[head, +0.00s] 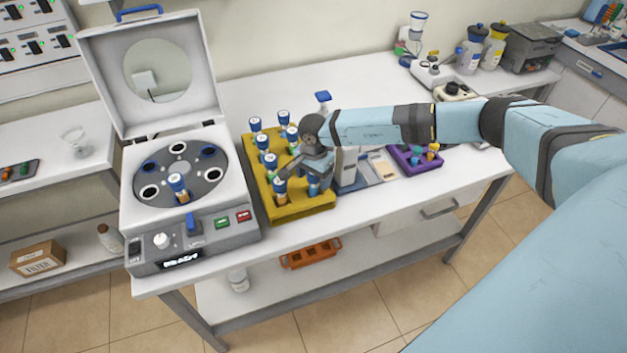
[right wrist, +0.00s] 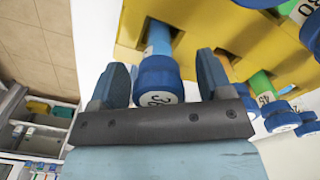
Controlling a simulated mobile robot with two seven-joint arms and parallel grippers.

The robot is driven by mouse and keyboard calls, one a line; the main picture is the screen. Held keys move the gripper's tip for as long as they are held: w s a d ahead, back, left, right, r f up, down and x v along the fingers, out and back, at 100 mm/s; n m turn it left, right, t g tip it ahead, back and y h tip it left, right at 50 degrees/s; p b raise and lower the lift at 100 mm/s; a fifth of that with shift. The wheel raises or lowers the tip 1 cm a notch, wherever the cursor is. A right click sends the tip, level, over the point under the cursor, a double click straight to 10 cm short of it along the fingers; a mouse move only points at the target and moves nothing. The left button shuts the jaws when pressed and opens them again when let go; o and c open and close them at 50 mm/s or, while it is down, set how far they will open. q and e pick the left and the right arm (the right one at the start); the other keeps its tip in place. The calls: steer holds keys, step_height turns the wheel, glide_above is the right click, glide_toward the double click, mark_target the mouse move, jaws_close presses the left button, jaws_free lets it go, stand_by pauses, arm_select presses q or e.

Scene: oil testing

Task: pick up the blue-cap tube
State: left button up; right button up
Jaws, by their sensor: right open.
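Several blue-cap tubes (head: 255,124) with white numbered tops stand upright in a yellow rack (head: 318,206) on the bench. My right gripper (head: 290,172) is open over the rack's front part, close to a front blue-cap tube (head: 280,187). In the right wrist view, the gripper (right wrist: 163,80) has one finger on each side of a blue cap (right wrist: 157,74) with a partly hidden number. I cannot tell whether either finger touches it. My forearm and gripper hide part of the rack. My left gripper is in neither view.
An open-lidded centrifuge (head: 190,228) stands left of the rack, with one blue-cap tube (head: 178,184) in its rotor. A purple rack (head: 405,160) with small tubes lies to the right. An orange rack (head: 310,255) is on the lower shelf. Other tubes crowd close around the gripper.

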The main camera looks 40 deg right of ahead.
steer(key=shift+f, duration=0.15)
steer(key=c, duration=1)
steer(key=shift+c, duration=0.2)
